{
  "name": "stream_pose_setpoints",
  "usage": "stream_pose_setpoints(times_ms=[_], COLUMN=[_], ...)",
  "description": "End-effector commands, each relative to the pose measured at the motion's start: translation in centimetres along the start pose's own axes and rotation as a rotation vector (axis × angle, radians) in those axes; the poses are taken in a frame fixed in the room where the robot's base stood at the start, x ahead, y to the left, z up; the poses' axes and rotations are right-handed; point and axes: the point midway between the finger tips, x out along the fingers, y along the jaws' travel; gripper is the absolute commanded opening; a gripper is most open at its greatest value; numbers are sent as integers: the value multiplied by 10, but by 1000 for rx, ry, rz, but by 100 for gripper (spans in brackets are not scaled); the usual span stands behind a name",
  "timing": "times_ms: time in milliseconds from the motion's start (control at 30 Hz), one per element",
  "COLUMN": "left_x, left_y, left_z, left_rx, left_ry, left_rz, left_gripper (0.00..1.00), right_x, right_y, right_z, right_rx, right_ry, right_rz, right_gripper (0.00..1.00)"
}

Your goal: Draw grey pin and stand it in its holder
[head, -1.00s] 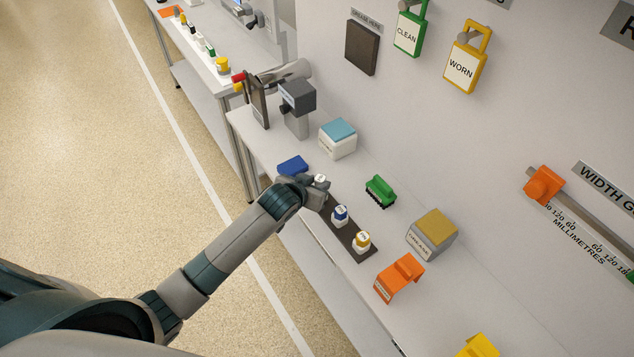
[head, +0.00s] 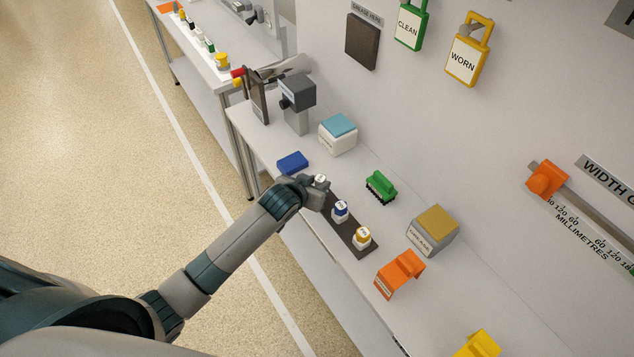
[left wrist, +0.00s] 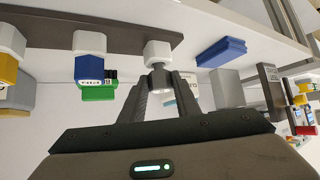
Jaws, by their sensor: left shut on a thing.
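My left gripper (head: 316,190) is over the far end of a dark strip (head: 350,236) on the bench. It is shut on the grey pin (head: 320,179), whose pale top shows between the fingers. In the left wrist view, the fingertips (left wrist: 160,82) close just beside a white six-sided block (left wrist: 158,51) on the strip. The fingers hide much of the pin; I cannot tell how deep it sits. A blue-topped pin (head: 341,208) and a yellow-topped pin (head: 363,234) stand upright along the same strip. My right gripper is not in view.
A blue block (head: 292,162) lies just beyond my gripper. A green brush (head: 381,186), a grey box with a yellow top (head: 433,231), a white box with a teal top (head: 338,134) and an orange block (head: 400,273) stand around the strip. The wall is behind.

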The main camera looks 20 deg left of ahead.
Motion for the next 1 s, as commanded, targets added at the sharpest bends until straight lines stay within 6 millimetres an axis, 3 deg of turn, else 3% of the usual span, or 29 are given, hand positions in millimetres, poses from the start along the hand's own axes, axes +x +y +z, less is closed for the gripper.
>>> stream_pose_setpoints(times_ms=[567, 600, 700, 1000], left_x=[8, 8, 8, 7], left_y=[0, 0, 0, 0], left_z=[10, 10, 10, 10], left_rx=[0, 0, 0, 0], left_ry=[0, 0, -1, -1], left_rz=[0, 0, 0, 0], left_gripper=[0, 31, 51, 51], right_x=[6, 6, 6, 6], right_y=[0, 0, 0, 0], right_z=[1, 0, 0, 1], right_rx=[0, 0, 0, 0], right_ry=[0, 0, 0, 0], right_rz=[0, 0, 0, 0], right_gripper=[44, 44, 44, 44])
